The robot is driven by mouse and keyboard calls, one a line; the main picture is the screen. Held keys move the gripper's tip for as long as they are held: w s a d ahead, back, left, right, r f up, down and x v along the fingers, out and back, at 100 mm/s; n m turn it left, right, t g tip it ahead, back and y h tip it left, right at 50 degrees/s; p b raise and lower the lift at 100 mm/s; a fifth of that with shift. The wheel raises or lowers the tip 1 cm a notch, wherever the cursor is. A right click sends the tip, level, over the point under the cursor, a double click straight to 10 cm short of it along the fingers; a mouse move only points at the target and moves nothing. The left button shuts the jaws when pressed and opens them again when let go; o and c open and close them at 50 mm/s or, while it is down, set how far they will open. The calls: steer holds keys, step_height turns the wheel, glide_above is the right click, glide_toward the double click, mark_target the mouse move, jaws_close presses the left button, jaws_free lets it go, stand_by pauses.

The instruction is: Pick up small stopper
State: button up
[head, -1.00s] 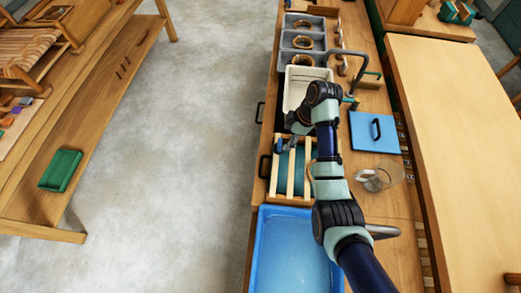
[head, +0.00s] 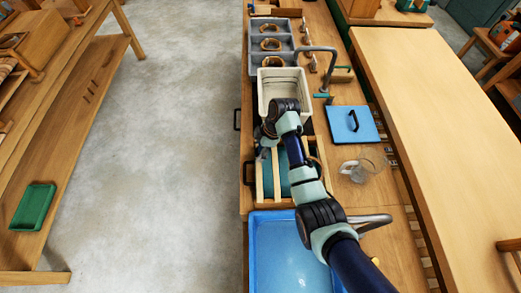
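I cannot make out the small stopper for certain. Several small light-and-dark pieces (head: 308,42) stand in a row to the right of the grey trays, too small to identify. My gripper (head: 262,152) points down over the left part of the slatted wooden frame (head: 291,166) with a teal inside, just in front of the white basin. The gripper is small and dark here, partly hidden by my wrist. Whether its fingers are open or hold anything does not show.
The white basin (head: 265,92) and grey trays with round rings (head: 255,44) lie behind. A curved tap (head: 318,49), blue lid (head: 352,125) and clear jug (head: 371,163) stand to the right. A blue tub (head: 268,262) is in front.

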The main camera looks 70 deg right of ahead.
steer(key=c, duration=1)
steer(key=shift+r, duration=0.15)
step_height(320, 180, up, 20)
steer(key=p, duration=0.9)
